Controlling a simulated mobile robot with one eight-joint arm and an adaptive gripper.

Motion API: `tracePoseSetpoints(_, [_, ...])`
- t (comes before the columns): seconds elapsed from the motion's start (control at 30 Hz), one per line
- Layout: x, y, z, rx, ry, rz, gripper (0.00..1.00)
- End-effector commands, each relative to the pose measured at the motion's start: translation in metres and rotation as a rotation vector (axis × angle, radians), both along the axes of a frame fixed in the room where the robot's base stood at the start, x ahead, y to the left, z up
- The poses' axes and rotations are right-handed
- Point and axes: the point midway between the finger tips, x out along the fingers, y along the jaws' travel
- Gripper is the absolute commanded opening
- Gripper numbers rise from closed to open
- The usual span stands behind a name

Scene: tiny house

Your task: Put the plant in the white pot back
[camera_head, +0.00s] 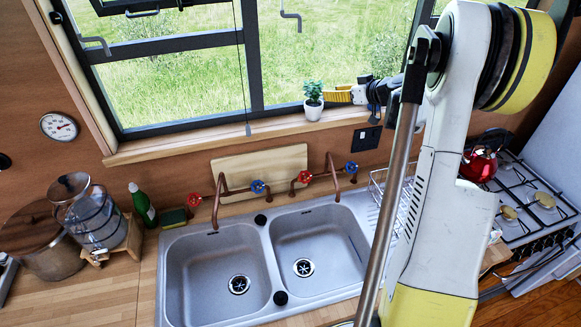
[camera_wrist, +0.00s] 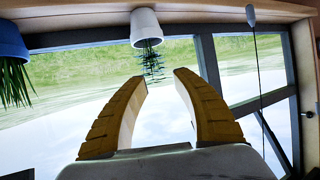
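The plant in the white pot stands upright on the wooden window sill in the head view, with its green leaves (camera_head: 313,90) above the white pot (camera_head: 314,109). The wrist view is upside down and shows the white pot (camera_wrist: 146,24) with its plant (camera_wrist: 151,62) hanging downward, just beyond my fingertips. My gripper (camera_head: 338,96), with yellow fingers, is just right of the pot in the head view and points at it. In the wrist view my gripper (camera_wrist: 160,76) is open, with nothing between its fingers. Whether a fingertip touches the pot cannot be told.
A blue pot with a plant (camera_wrist: 10,42) stands on the sill to the left in the wrist view. Below the sill (camera_head: 215,138) are copper taps (camera_head: 218,200) and a double sink (camera_head: 270,255). The window frame (camera_head: 180,45) is close behind. The sill left of the white pot is clear.

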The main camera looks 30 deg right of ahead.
Motion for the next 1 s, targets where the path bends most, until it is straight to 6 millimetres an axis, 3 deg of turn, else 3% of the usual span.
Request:
tracePoseSetpoints(0.13, [-0.007, 0.076, 0.023, 0.031, 0.098, 0.031, 0.34])
tracePoseSetpoints(0.27, [-0.032, 0.156, 0.041, 0.055, 0.214, 0.04, 0.34])
tracePoseSetpoints(0.4, [-0.076, 0.231, 0.051, 0.058, 0.325, 0.033, 0.34])
tracePoseSetpoints(0.5, [-0.113, 0.275, 0.052, 0.051, 0.391, 0.018, 0.34])
tracePoseSetpoints(0.73, [-0.211, 0.345, 0.038, 0.006, 0.499, -0.041, 0.34])
tracePoseSetpoints(0.9, [-0.269, 0.366, 0.019, -0.031, 0.528, -0.092, 0.34])
tracePoseSetpoints(1.0, [-0.29, 0.369, 0.01, -0.046, 0.53, -0.114, 0.34])
